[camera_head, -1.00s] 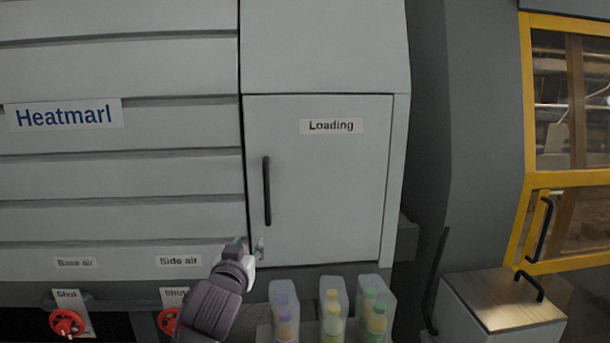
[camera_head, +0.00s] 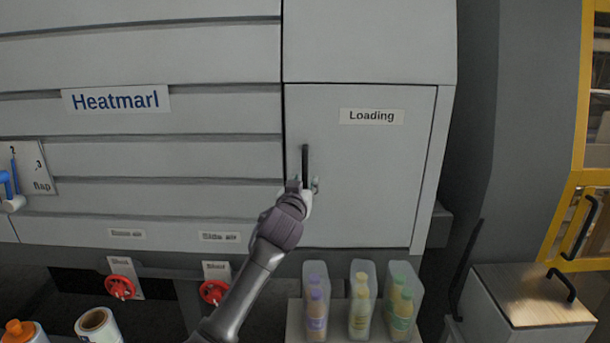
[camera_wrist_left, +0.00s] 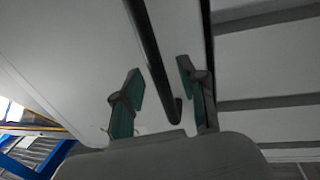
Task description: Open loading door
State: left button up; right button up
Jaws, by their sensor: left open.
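The loading door (camera_head: 375,170) is a grey panel with a "Loading" label (camera_head: 372,116) and looks shut. Its black vertical handle (camera_head: 305,162) is near the door's left edge. My left gripper (camera_head: 306,184) is at the lower part of the handle, with its fingers open. In the left wrist view the handle (camera_wrist_left: 158,65) runs down between the two green-padded fingers of the left gripper (camera_wrist_left: 160,98), with a gap visible on each side. Its lower end shows between the fingers. My right gripper is not in view.
Several bottles in clear packs (camera_head: 360,300) stand below the door. Red valve knobs (camera_head: 214,291) are below the machine's left panels. A wooden-topped box (camera_head: 530,295) and a yellow-framed door (camera_head: 570,220) are at the right. A blue-handled flap lever (camera_head: 10,190) is at the far left.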

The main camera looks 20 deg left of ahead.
pick_arm(q)
jog(key=shift+w, duration=0.65)
grip_shut()
